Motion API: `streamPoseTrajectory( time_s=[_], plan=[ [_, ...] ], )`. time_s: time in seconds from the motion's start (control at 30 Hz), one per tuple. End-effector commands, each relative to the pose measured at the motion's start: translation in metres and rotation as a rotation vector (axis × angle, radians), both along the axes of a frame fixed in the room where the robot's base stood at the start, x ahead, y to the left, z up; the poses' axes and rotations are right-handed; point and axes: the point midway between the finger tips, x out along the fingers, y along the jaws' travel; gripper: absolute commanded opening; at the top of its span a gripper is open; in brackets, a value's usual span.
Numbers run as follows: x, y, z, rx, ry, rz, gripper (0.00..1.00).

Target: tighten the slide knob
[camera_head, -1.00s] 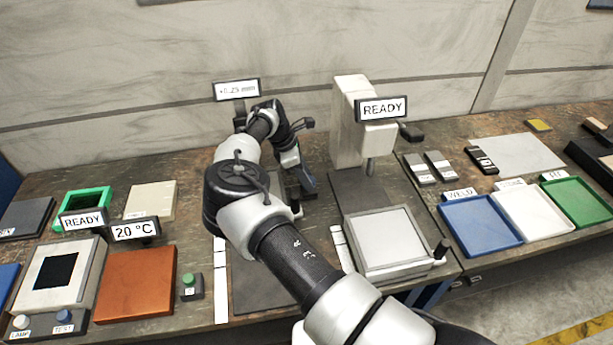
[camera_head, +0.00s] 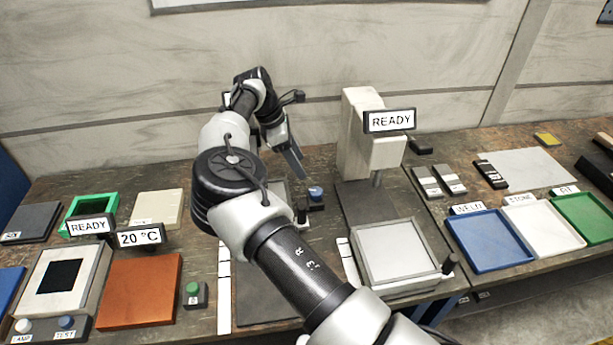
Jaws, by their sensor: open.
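My gripper (camera_head: 295,163) is open above the bench, pointing down, left of the white machine marked READY. A small dark block with a blue round top (camera_head: 316,193) stands just below and right of my fingers, apart from them. A small dark upright knob (camera_head: 301,212) stands near it at the right edge of a dark grey plate (camera_head: 262,302). I cannot tell for certain which of these is the slide knob. My arm covers much of the plate and what stands behind it.
The white READY machine (camera_head: 362,140) has a pale tray (camera_head: 397,251) with a dark handle (camera_head: 450,263) in front. A blue tray (camera_head: 488,240) and other trays lie right. An orange plate (camera_head: 140,290) and a green button box (camera_head: 194,294) lie left.

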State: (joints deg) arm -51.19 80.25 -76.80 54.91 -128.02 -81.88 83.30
Motion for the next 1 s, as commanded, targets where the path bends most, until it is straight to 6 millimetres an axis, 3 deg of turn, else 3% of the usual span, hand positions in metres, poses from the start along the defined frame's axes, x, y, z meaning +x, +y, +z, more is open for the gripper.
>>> streamPoseTrajectory(
  time_s=[0.1,0.3,0.83,1.0],
  plan=[
    [0.0,0.01,0.023,0.002,-0.002,0.003,0.54],
    [-0.002,0.018,0.044,0.001,-0.001,0.0,0.54],
    [-0.002,0.02,0.049,0.004,-0.001,-0.001,0.54],
    [0.021,0.017,0.068,0.19,-0.07,-0.008,0.54]
  ],
)
